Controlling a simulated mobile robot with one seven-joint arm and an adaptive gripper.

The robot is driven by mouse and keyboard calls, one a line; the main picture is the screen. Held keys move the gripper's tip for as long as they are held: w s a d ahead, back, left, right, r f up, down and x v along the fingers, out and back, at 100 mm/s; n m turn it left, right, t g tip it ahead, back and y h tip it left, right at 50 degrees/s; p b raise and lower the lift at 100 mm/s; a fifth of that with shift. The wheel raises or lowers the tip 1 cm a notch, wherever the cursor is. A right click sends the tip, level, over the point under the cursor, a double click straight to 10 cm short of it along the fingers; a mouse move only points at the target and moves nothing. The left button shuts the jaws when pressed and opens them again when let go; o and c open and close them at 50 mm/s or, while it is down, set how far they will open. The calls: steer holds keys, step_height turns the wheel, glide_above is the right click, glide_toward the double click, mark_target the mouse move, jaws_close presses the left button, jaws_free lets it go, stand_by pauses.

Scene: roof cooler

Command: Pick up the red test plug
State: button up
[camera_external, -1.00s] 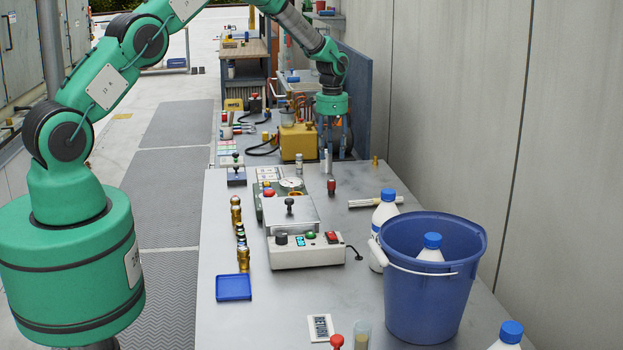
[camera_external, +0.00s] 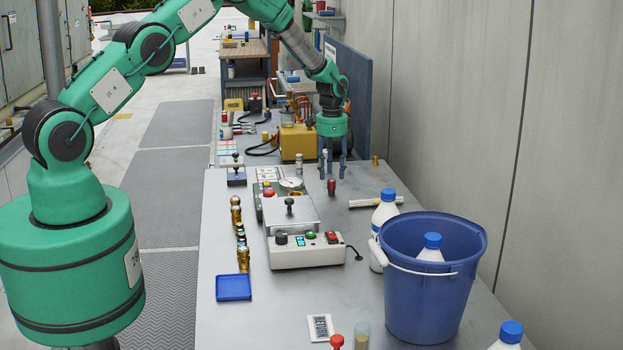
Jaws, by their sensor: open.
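A small red plug (camera_external: 331,187) with a darker lower end stands upright on the grey worktop, behind and to the right of the metal-topped instrument. I take it to be the red test plug. My gripper (camera_external: 333,168) points down just above or behind this plug in the view. Its fingers are apart and nothing shows between them. I cannot tell the exact depth gap between the fingers and the plug. Another red-topped piece (camera_external: 336,341) is at the front edge, partly cut off by the frame.
The instrument (camera_external: 306,252) stands left of the plug, with a silver vial (camera_external: 299,166) behind it. A white tube (camera_external: 374,202), a white bottle (camera_external: 386,211) and a blue bucket (camera_external: 430,290) are to the right. A yellow box (camera_external: 298,141) stands farther back.

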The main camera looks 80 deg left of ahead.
mark_target(331, 181)
steer(key=shift+f, duration=2.6)
jaws_close()
